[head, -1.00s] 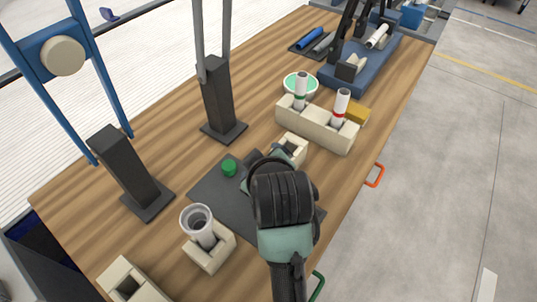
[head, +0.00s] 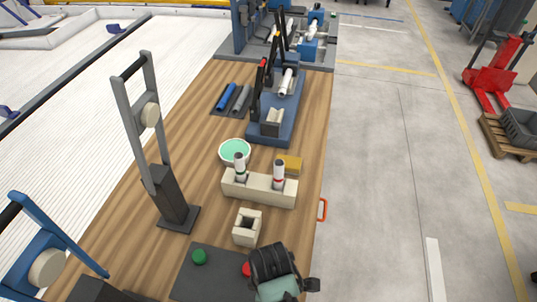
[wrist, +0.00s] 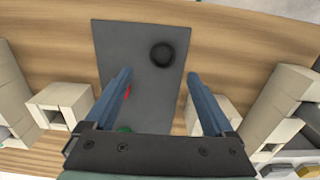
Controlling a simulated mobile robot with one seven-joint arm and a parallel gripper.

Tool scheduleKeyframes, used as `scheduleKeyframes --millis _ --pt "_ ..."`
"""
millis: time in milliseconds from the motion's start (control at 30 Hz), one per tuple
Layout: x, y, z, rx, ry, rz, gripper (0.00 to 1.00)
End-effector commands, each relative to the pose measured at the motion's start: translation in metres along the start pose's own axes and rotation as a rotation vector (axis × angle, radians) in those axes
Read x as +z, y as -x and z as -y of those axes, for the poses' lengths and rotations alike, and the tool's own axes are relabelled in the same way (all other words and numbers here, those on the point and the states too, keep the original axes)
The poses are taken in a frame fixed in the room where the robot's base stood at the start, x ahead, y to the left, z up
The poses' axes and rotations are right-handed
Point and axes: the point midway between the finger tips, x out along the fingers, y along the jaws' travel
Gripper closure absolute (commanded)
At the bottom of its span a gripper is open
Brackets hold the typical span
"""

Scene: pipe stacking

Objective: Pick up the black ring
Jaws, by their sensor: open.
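The black ring (wrist: 162,54) lies flat on the dark grey mat (wrist: 115,45) in the wrist view. My gripper (wrist: 160,73) is open and empty above the mat. The ring shows in the gap between its blue fingers, slightly beyond the fingertips, with nothing touching it. A red piece (wrist: 128,92) is partly hidden by the left finger, and a green piece (wrist: 124,130) shows just above the gripper body. In the head view my wrist covers part of the mat (head: 215,285), and the black ring is hidden there; the green piece (head: 199,257) and red piece (head: 246,268) show.
A cream block with a square hole (head: 247,227) stands beyond the mat. A dark post (head: 168,195) stands left. In the wrist view, cream blocks (wrist: 60,105) flank the mat.

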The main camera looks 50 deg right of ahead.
Motion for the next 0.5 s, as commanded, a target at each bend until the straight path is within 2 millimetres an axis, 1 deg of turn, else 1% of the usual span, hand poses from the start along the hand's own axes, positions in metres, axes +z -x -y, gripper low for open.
scheduleKeyframes --millis 33,100,333,500 --pt "0.001 -0.009 0.001 -0.003 -0.001 0.002 0.12" --pt "0.000 -0.017 0.000 -0.002 -0.001 0.001 0.12" --pt "0.002 -0.032 0.002 -0.001 -0.002 0.000 0.12" --pt "0.007 -0.056 0.006 -0.002 -0.001 0.001 0.12"
